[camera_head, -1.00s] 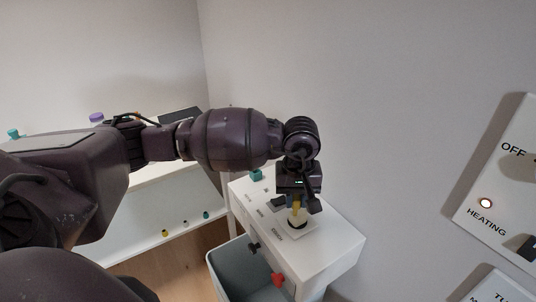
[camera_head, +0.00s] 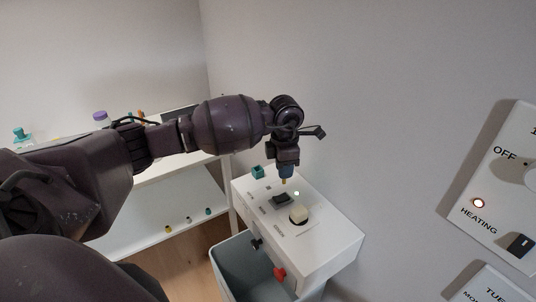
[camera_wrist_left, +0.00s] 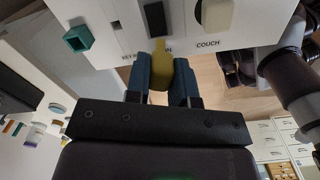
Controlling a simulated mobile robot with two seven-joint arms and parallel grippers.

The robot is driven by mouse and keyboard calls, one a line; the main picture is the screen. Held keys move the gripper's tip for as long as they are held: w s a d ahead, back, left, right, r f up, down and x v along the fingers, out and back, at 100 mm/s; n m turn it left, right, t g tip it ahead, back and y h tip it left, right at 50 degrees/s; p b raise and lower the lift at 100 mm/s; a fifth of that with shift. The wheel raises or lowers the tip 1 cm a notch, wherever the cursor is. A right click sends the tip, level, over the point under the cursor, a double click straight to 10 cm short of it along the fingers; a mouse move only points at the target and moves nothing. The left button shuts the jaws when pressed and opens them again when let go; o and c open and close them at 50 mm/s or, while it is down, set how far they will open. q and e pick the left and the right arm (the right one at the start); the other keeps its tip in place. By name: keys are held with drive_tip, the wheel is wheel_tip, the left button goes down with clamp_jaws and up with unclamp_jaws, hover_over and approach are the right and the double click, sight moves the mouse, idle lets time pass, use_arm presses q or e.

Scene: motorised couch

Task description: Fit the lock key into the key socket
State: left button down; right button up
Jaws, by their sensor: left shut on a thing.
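My left gripper (camera_head: 286,173) is shut on the yellow lock key (camera_wrist_left: 160,62) and holds it above the white control box (camera_head: 333,238). The key's tip points down in the head view. In the left wrist view the key sits between the blue fingertips (camera_wrist_left: 162,80), below the black switch. A small dark slot (camera_wrist_left: 118,27) near a partly hidden label starting "KEY" may be the key socket; it lies left of the key in that view. The key is apart from this slot. My right gripper is not in view.
A grey bin (camera_head: 232,262) stands below. A wall panel (camera_head: 500,200) is at right, white shelves (camera_head: 165,215) at left.

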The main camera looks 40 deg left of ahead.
use_arm(q)
drive_tip(key=w+a+n, duration=0.1)
drive_tip(key=a+n, duration=0.2)
drive_tip(key=n, duration=0.8)
drive_tip(key=w+a+n, duration=0.1)
drive_tip(key=a+n, duration=0.3)
drive_tip(key=n, duration=0.7)
drive_tip(key=shift+w+f+p, duration=0.35)
drive_tip(key=shift+w+f, duration=0.05)
drive_tip(key=shift+f, duration=0.05)
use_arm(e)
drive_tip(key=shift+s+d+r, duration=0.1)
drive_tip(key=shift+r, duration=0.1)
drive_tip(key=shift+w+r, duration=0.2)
use_arm(q)
wheel_tip(320, 180, down, 6)
drive_tip(key=shift+r+b, duration=0.1)
drive_tip(key=shift+b, duration=0.85)
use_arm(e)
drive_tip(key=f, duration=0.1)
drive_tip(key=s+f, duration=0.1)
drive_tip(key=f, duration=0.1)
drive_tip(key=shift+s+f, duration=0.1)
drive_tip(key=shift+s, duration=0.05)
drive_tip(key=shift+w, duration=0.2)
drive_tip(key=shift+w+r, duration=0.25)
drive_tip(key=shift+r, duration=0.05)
